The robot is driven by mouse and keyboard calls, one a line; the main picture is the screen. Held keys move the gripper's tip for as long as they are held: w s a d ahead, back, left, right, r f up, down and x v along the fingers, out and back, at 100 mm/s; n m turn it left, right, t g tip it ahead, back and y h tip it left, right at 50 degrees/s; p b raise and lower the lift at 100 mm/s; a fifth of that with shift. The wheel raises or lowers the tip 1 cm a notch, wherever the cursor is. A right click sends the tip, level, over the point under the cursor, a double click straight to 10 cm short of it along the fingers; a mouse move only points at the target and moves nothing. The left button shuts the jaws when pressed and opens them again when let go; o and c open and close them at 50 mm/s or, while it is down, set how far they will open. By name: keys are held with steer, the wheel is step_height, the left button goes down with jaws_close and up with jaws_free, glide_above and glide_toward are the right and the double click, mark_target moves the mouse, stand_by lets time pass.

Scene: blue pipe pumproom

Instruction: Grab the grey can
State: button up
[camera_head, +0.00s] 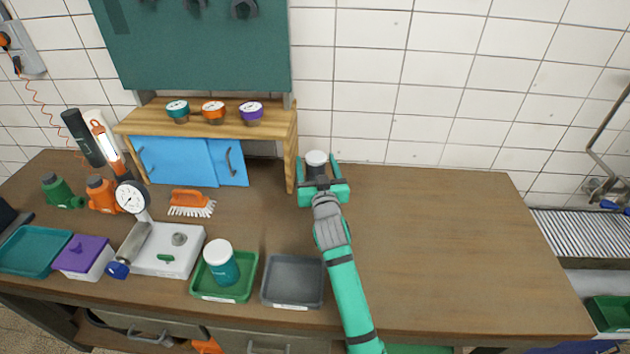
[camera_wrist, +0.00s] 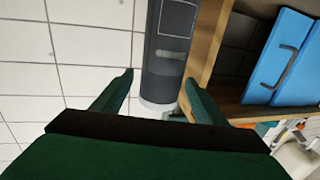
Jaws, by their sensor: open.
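The grey can (camera_head: 316,168), dark with a white lid, stands upright at the back of the bench, just right of the wooden shelf. In the wrist view the can (camera_wrist: 170,50) is a dark grey cylinder with a pale label patch, and its white end (camera_wrist: 158,105) points down in the picture. My gripper (camera_head: 319,167) is open, with one finger on each side of the can in the head view. In the wrist view its fingertips (camera_wrist: 158,80) flank the can near its white end; whether they touch it is unclear. My gripper hides the can's lower part in the head view.
The wooden shelf (camera_head: 293,150) with blue doors (camera_head: 180,160) stands close on the left. A white-lidded teal jar (camera_head: 222,264) in a green tray and an empty grey tray (camera_head: 292,281) lie at the front. The bench's right side (camera_head: 450,240) is clear.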

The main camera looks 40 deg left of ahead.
steer(key=shift+w+a, duration=0.1)
jaws_close()
steer(key=shift+r, duration=0.15)
